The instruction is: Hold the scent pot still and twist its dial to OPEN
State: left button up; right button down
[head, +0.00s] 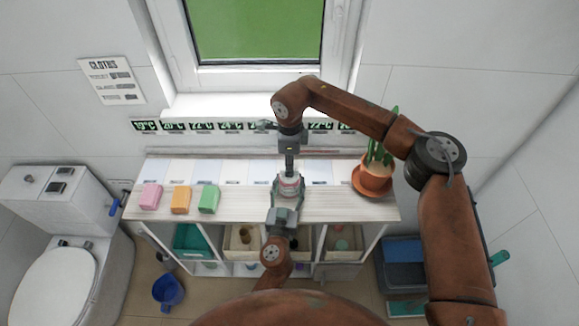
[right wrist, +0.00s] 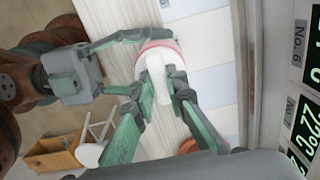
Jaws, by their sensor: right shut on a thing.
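The scent pot (head: 289,184) is a small white pot with a reddish band, upright on the shelf top near its front middle. My left gripper (head: 288,193) reaches it from the front, with a finger on each side of its body. The pot's pink-red rim (right wrist: 152,46) also shows in the right wrist view. My right gripper (head: 289,170) points straight down over the pot. In the right wrist view its fingers (right wrist: 163,84) are shut on the pot's white raised dial (right wrist: 158,78). The dial's markings are not readable.
Pink (head: 151,196), orange (head: 181,199) and green (head: 210,199) blocks stand on the left of the shelf top. A potted plant (head: 374,180) stands on the right, close below my right arm. Dark temperature labels (head: 202,127) line the wall behind.

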pick_arm(q)
jog(key=shift+a, duration=0.1)
pick_arm(e)
jog(key=c, duration=1.9)
grip_release()
jog(key=shift+c, duration=0.2)
jog(key=shift+r, duration=0.1)
notch_tip(320, 180, up, 12)
pick_arm(q)
jog(key=o, duration=1.6)
